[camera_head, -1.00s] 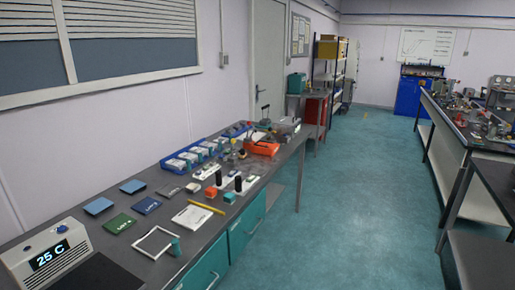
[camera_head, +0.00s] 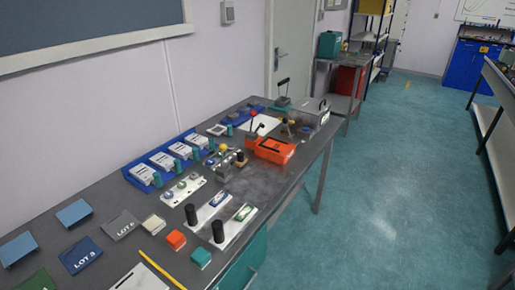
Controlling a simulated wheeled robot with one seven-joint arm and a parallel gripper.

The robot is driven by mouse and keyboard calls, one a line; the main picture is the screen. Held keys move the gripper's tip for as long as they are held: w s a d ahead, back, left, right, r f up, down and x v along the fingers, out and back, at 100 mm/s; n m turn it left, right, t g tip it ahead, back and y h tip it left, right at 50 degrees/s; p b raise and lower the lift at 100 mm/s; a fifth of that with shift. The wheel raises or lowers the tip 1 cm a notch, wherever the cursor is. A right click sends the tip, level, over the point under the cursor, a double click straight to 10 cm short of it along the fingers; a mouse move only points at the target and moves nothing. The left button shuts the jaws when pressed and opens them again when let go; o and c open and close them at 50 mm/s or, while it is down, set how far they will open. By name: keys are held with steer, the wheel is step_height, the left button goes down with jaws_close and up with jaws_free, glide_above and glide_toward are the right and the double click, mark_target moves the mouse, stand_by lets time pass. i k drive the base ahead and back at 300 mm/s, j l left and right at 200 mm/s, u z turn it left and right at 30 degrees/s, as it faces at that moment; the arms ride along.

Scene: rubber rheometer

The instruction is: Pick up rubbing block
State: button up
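Several small blocks sit on the grey bench (camera_head: 290,190), near its front edge in the lower part of the view. One is an orange-red block (camera_head: 176,239), one a teal block (camera_head: 200,257) just to its right, and one a cream block (camera_head: 153,224) to its left. I cannot tell from the picture which of them is the rubbing block. Nothing covers these blocks. My gripper is not in view.
Two black cylinders (camera_head: 191,214) stand on white plates right of the blocks. A yellow pencil (camera_head: 160,270) and flat lot cards (camera_head: 120,225) lie nearby. A blue tray (camera_head: 143,180) and an orange box (camera_head: 274,149) stand farther back. Floor at right is clear.

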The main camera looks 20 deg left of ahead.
mark_target(240, 161)
steer(key=i+l+u, duration=0.1)
steer(key=i+u, duration=0.2)
steer(key=i, duration=0.2)
steer(key=i+l+u, duration=0.25)
steer(key=i, duration=0.2)
steer(key=i+u, duration=0.15)
steer(key=u, duration=0.25)
steer(key=i+l+u, duration=0.15)
steer(key=u, duration=0.25)
steer(key=i+l+u, duration=0.1)
steer(key=u, duration=0.3)
steer(key=i+l+u, duration=0.1)
steer(key=u, duration=0.3)
steer(key=l+u, duration=0.3)
steer(key=u, duration=0.15)
steer(key=i+l+u, duration=0.15)
steer(key=u, duration=0.3)
steer(key=i+l+u, duration=0.1)
steer(key=u, duration=0.3)
steer(key=l+u, duration=0.6)
steer(key=u, duration=0.25)
steer(key=l+u, duration=0.3)
steer(key=u, duration=0.15)
steer(key=l+u, duration=0.25)
steer(key=u, duration=0.15)
